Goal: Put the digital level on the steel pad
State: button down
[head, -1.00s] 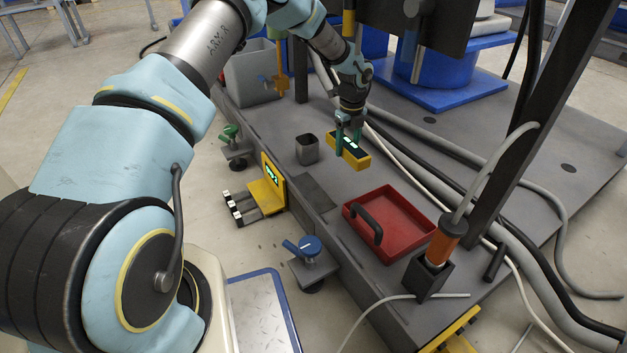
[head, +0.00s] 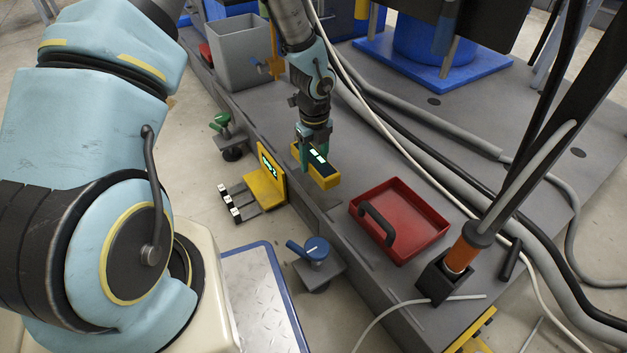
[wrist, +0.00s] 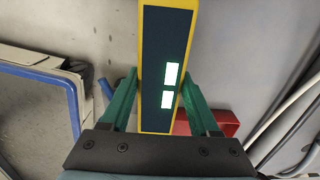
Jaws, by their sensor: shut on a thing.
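The digital level (head: 323,180) is a yellow bar with a dark top face and lit displays. My gripper (head: 316,150) is shut on it and holds it level above the grey deck. In the wrist view the level (wrist: 166,40) stands between the green fingers of my gripper (wrist: 162,84), its lit displays facing the camera. A darker flat patch (head: 322,200) on the deck just below the level looks like the steel pad; the level and gripper hide part of it. I cannot tell the exact gap between them.
A red tray (head: 432,245) with a black handle lies to the right. A yellow upright bracket (head: 276,186) with a green display and forks stands at the left edge. A blue-knobbed clamp (head: 316,248) is in front. A grey bin (head: 238,70) and hoses are behind.

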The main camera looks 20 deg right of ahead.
aim_at(314, 186)
notch_tip(314, 186, down, 7)
jog(key=b, duration=0.3)
jog(key=shift+c, duration=0.6)
grip_release()
jog(key=shift+f, duration=0.1)
